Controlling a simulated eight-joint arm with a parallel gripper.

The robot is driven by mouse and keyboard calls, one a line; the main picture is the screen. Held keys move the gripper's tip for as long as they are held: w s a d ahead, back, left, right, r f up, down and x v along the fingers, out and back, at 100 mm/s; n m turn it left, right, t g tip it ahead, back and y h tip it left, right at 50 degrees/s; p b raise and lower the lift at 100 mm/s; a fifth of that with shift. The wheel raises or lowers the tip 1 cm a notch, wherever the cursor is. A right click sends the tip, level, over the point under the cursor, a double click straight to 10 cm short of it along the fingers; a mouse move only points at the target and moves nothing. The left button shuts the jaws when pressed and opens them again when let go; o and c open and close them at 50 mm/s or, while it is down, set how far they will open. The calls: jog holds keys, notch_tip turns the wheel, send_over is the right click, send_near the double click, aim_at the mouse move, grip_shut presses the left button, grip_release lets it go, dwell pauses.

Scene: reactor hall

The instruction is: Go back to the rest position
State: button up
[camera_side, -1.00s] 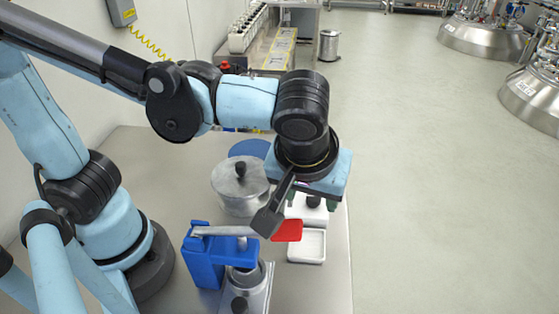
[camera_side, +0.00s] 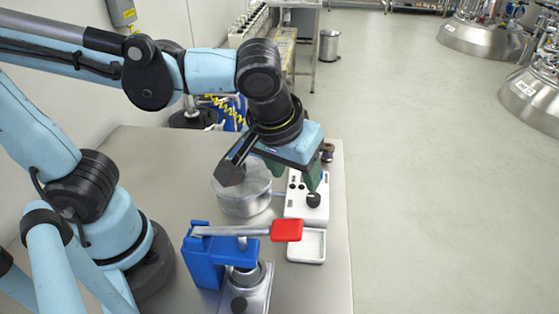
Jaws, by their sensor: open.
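My gripper (camera_side: 297,176), with a light blue body and green fingers, hangs tilted above the far right part of the bench. It is open and no object shows between its fingers. It is over the area between the silver pot (camera_side: 246,201) and the white device with a black knob (camera_side: 310,207). My gripper and wrist hide part of the pot's top. I cannot tell the exact gap between the fingers and the white device.
A blue stand (camera_side: 205,262) carries a grey bar with a red end (camera_side: 287,230). A metal fixture (camera_side: 257,290) stands in front. A white tray (camera_side: 307,247) lies near the bench's right edge. The bench (camera_side: 325,285) is clear at front right.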

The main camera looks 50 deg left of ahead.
jog(key=w+a+f+m+t, duration=0.1)
jog(key=a+m+t, duration=0.2)
jog(key=a, duration=0.9)
jog(key=shift+w+a+m+h, duration=0.35)
jog(key=shift+a+m+h, duration=0.05)
jog(key=shift+m, duration=0.1)
